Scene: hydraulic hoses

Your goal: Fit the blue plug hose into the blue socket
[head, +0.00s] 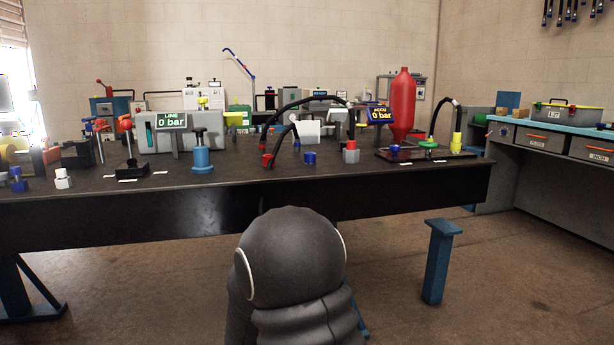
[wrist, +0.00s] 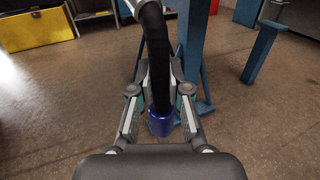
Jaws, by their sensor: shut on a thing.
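In the wrist view my gripper (wrist: 160,88) is shut around a black hose (wrist: 154,42). The hose's blue plug (wrist: 160,123) shows between the fingers, close to the palm. The other end of the hose leaves the top of the picture. The gripper and this hose are not seen in the head view, where my dark arm link covers the lower middle. A small blue fitting (head: 394,148) on the dark plate (head: 385,155) at the table's right looks like the blue socket, but it is too small to be sure.
The dark table (head: 220,188) spans the head view. On the plate are a green fitting (head: 428,145) and a yellow plug (head: 456,143) with a black hose. A red accumulator (head: 402,105) stands behind. A blue post (head: 437,265) rises from the floor at right.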

